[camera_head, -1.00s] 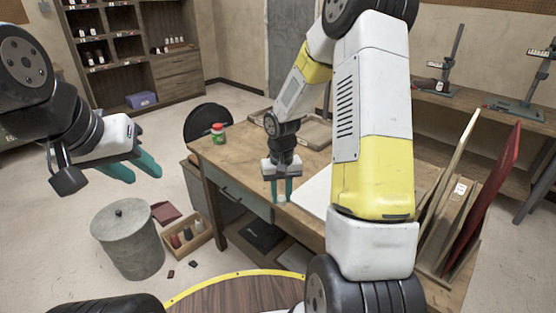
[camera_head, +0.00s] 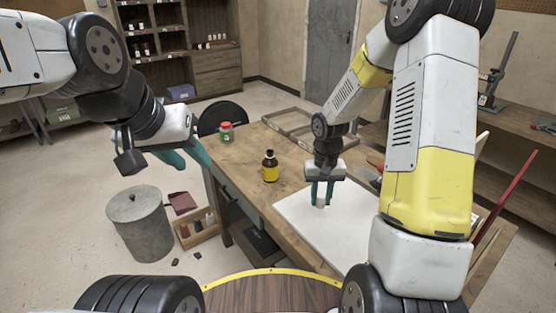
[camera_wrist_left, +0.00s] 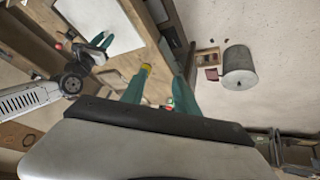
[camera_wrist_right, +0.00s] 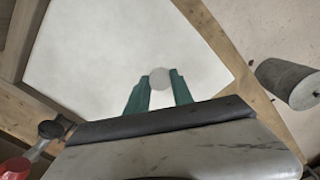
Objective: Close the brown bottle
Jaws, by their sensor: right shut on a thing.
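The brown bottle (camera_head: 270,170), dark with a yellow label, stands upright on the wooden table. Its top looks dark; I cannot tell whether it is open. Its yellow label shows in the left wrist view (camera_wrist_left: 146,67) beyond the fingers. My right gripper (camera_head: 321,198) points down over the white sheet, right of the bottle. It is shut on a small pale round thing (camera_wrist_right: 160,78), seen between its fingertips in the right wrist view. My left gripper (camera_head: 190,162) is open and empty, left of the bottle near the table's left edge, its green fingers apart.
A red and green jar (camera_head: 226,132) stands at the table's back left. The white sheet (camera_head: 345,235) covers the table's front right. An open wooden frame (camera_head: 300,125) lies at the back. A grey bin (camera_head: 142,222) stands on the floor.

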